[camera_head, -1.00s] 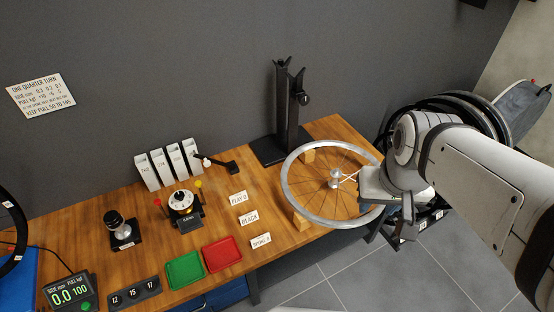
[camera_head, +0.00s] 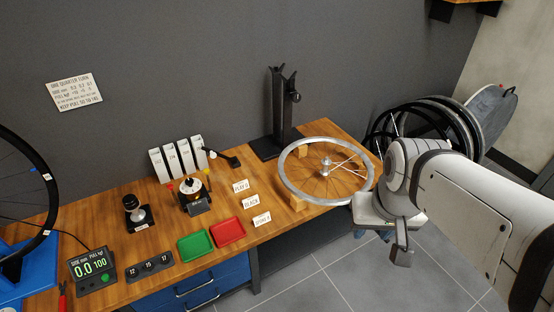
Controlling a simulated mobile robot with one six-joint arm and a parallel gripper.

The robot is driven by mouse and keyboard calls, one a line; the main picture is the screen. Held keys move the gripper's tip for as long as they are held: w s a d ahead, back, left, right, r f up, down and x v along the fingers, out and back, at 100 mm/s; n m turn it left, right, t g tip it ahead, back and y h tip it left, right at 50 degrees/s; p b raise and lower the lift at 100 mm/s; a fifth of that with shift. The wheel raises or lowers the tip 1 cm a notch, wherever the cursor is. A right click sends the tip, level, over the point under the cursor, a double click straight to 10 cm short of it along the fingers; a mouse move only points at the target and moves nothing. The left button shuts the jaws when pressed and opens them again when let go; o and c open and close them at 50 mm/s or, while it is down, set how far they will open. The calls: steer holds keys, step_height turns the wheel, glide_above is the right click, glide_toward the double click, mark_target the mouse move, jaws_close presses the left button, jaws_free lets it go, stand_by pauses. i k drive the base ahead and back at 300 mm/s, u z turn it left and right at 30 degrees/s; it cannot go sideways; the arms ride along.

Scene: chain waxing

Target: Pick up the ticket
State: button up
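I cannot make out for certain which thing is the ticket. Three small white lettered cards stand in a row on the wooden bench: a PLAY card (camera_head: 240,186), a BLACK card (camera_head: 250,202) and a third card (camera_head: 261,219) nearest the front edge. My gripper (camera_head: 388,236) is at the right, low beside the bench's right end and in front of the silver wheel rim (camera_head: 287,184). It is well apart from the cards. One grey finger hangs down; the rest is partly hidden by its housing, so its opening is unclear.
Green (camera_head: 195,246) and red (camera_head: 228,232) trays, a gauge (camera_head: 194,195) and white upright holders (camera_head: 183,156) stand on the bench (camera_head: 150,289). A black stand (camera_head: 278,115) rises behind the wheel. Black wheels (camera_head: 430,118) lean at the right. Grey floor is open in front.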

mark_target(263, 217)
steer(key=u, duration=0.15)
steer(key=i, duration=0.9)
steer(key=z, duration=0.05)
